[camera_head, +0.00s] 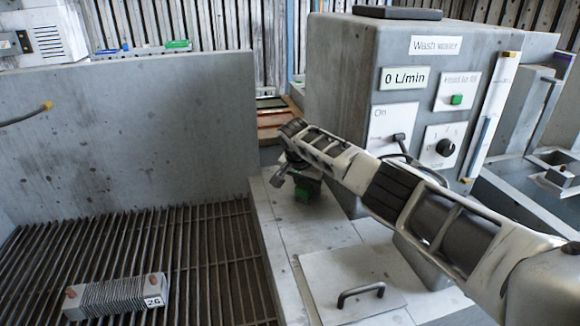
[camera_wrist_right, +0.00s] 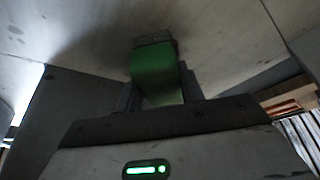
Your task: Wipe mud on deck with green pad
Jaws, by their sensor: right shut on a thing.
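My right gripper (camera_head: 303,180) reaches in from the right over the grey deck (camera_head: 335,232). It is shut on the green pad (camera_head: 306,191), just above or touching the deck near its back end; I cannot tell which. In the right wrist view the green pad (camera_wrist_right: 156,74) sits between the fingers of my right gripper (camera_wrist_right: 160,88), with its grey scrubbing face toward the pale deck surface (camera_wrist_right: 90,35). No clear mud patch shows on the deck; the arm and gripper hide part of it. My left gripper is out of view.
A grey wash water cabinet (camera_head: 340,75) with a lever and knob stands behind my right arm. A hatch with a black handle (camera_head: 361,293) lies on the deck in front. At left are a slatted grate (camera_head: 215,265) with a finned block (camera_head: 115,297) and a tall grey wall (camera_head: 130,130).

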